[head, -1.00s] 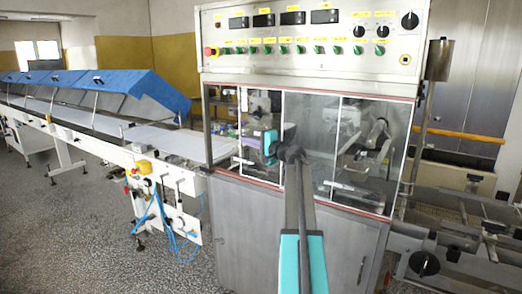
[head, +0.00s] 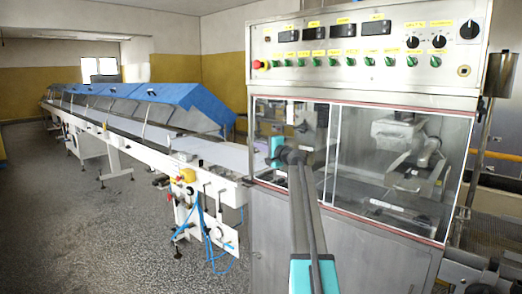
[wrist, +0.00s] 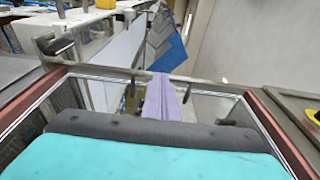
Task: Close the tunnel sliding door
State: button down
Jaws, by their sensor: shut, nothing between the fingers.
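The tunnel's front window is in the head view. Its left sliding door (head: 314,122) is a clear pane reaching close to the left end of the window. Its right edge meets the upright beside the right pane (head: 360,140), and no open strip is clear to see.
The control panel (head: 365,45) sits above the window. A long belt line (head: 160,135) with blue covers (head: 150,95) runs away at left. Hoses and a white bracket (head: 210,215) stand low beside the cabinet (head: 365,260). The speckled floor (head: 80,220) at left is clear.

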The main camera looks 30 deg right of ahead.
jog(key=shift+w+a, duration=0.1)
dwell(0.3)
jog(key=s+b, duration=0.1)
jog(key=s, duration=1.3)
jog(key=shift+d+b, duration=0.4)
jog(key=shift+d, duration=0.05)
jog(key=shift+s, duration=0.1)
